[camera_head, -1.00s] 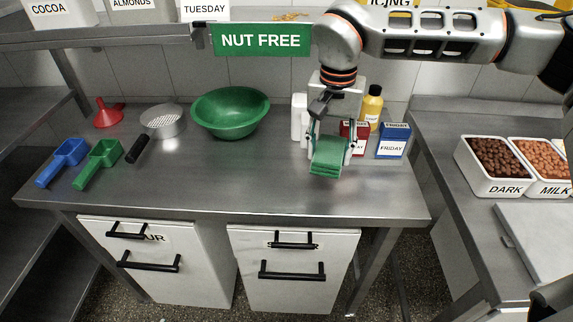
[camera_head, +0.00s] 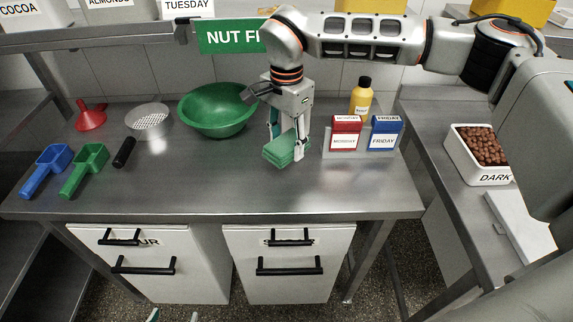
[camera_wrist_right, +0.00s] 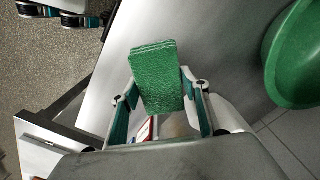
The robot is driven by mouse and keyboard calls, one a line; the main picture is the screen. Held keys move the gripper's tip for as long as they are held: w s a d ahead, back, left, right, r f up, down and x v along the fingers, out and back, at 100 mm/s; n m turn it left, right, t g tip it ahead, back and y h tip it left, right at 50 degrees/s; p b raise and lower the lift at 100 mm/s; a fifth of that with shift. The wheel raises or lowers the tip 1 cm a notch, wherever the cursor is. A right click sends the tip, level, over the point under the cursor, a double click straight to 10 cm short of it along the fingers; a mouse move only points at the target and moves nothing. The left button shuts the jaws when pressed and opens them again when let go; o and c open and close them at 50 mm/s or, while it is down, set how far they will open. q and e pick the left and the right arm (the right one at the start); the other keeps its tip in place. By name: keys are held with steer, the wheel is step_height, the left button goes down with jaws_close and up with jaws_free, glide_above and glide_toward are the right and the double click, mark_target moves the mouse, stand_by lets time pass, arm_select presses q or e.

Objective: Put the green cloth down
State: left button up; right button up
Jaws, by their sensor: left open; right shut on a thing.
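The green cloth (camera_head: 281,150) is a folded, layered stack held just over or on the steel worktop (camera_head: 215,183); I cannot tell whether it touches. My right gripper (camera_head: 287,142) points down and is shut on the cloth, to the right of the green bowl. In the right wrist view the cloth (camera_wrist_right: 157,75) sits between the two fingers of my right gripper (camera_wrist_right: 160,88). My left gripper (camera_head: 173,316) shows only its open tips at the bottom edge of the head view, low in front of the drawers.
The green bowl (camera_head: 218,115) stands left of the cloth. A red box (camera_head: 345,134), a blue box (camera_head: 384,134) and a yellow bottle (camera_head: 361,97) stand to the right. Blue (camera_head: 47,170) and green (camera_head: 84,170) scoops lie at left. The front middle worktop is clear.

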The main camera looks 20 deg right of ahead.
mark_target(287, 142)
steer(key=shift+f, duration=4)
steer(key=shift+f, duration=0.1)
steer(key=o, duration=1.2)
step_height(287, 142, up, 12)
steer(key=shift+r, duration=0.1)
